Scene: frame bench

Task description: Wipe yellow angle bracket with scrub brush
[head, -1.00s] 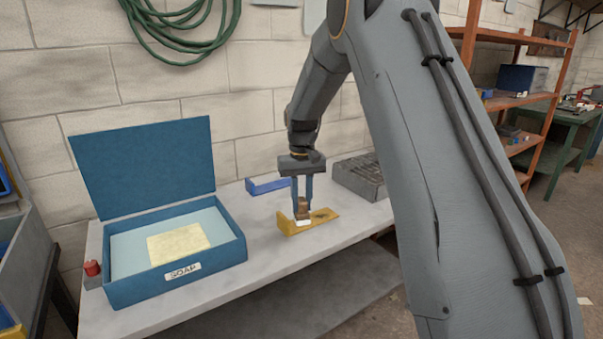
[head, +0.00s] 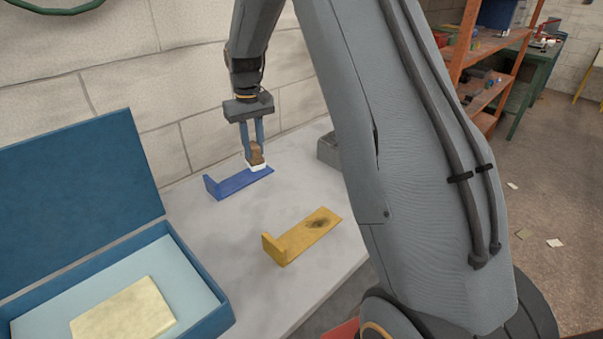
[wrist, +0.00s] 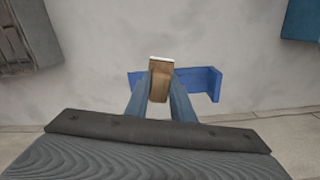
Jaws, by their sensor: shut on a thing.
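My gripper (head: 255,150) points down and is shut on the scrub brush (head: 257,158), which has a brown handle and a white bristle end. The brush is at the right part of the blue angle bracket (head: 232,184); I cannot tell whether it touches it. The yellow angle bracket (head: 290,246) lies on the bench nearer to me, apart from the brush, its upright end at the left and a dark smudge on its flat part. In the wrist view the brush (wrist: 160,80) hides part of the blue bracket (wrist: 200,82); the yellow bracket is not in that view.
An open blue box (head: 190,262) with a pale yellow slab (head: 125,312) stands at the left. A grey block (head: 328,149) sits at the back right, partly behind my arm. The bench (head: 215,230) is clear between the brackets and the box. A block wall is behind.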

